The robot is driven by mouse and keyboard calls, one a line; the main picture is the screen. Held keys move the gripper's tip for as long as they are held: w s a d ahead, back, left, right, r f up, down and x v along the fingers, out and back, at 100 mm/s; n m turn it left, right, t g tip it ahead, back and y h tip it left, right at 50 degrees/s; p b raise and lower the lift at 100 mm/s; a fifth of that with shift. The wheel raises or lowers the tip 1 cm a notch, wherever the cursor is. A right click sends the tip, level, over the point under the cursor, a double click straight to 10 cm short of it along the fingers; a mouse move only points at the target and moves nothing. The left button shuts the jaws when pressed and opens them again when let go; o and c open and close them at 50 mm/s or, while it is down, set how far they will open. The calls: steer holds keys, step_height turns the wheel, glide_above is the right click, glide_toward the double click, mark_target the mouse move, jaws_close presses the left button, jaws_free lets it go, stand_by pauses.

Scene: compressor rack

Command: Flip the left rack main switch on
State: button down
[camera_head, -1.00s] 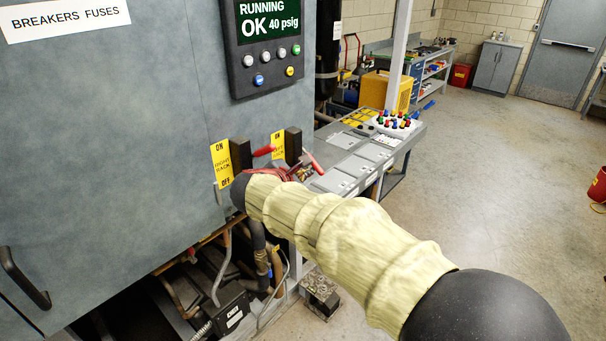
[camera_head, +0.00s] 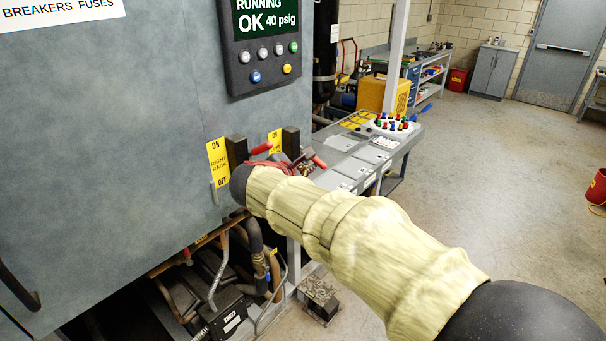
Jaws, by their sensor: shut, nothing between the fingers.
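Two switches sit side by side on the grey cabinet's lower edge. The nearer one (camera_head: 237,152) has a yellow label (camera_head: 218,163) that appears to read ON, RIGHT RACK, OFF; its red handle (camera_head: 262,148) sticks out to the right. The farther switch (camera_head: 290,141) has a partly hidden yellow label (camera_head: 274,138); its red handle (camera_head: 318,162) angles down and out. My gripper (camera_head: 300,160), small and dark, is shut and empty close beside the farther handle. I cannot tell if they touch. My sleeved arm hides the area below.
The cabinet's display panel (camera_head: 265,42) reads RUNNING OK 40 psig. A grey console (camera_head: 345,172) with coloured buttons stands behind the switches. Pipes (camera_head: 255,245) and a black box (camera_head: 228,318) lie under the cabinet. Open floor (camera_head: 490,180) spreads to the right.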

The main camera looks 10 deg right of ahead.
steer(key=shift+s+d+r, duration=0.2)
steer(key=shift+r, duration=0.4)
stand_by(0.3)
